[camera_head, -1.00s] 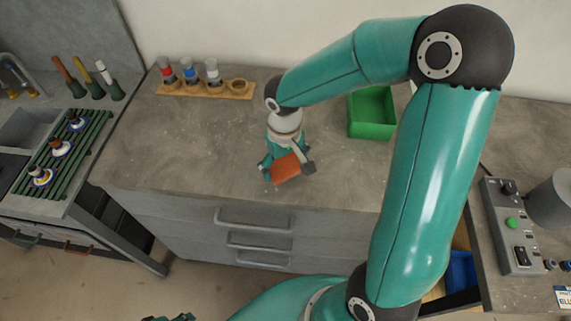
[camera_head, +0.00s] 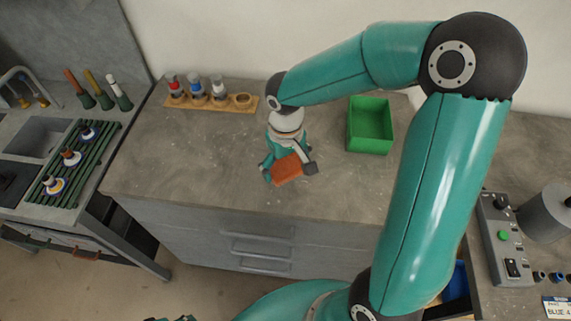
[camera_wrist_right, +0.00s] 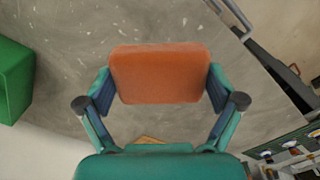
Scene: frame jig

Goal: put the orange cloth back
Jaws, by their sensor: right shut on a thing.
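The orange cloth (camera_head: 287,170) shows as a folded, flat block between the fingers of my right gripper (camera_head: 289,172). In the right wrist view the cloth (camera_wrist_right: 160,74) spans the space between both fingertips of the right gripper (camera_wrist_right: 160,85), which are shut on its two sides. The counter (camera_head: 180,150) lies beneath it, and the cloth is near the front edge; I cannot tell the exact height. Only a small dark and teal piece, perhaps my left gripper (camera_head: 172,318), shows at the bottom edge in the head view, and its fingers cannot be made out.
A wooden rack (camera_head: 213,102) with several bottles and one empty hole stands at the back. A green bin (camera_head: 370,125) stands right of the gripper. A green slatted rack (camera_head: 70,160) is on the left counter; a control box (camera_head: 507,240) is at right. The counter's left part is clear.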

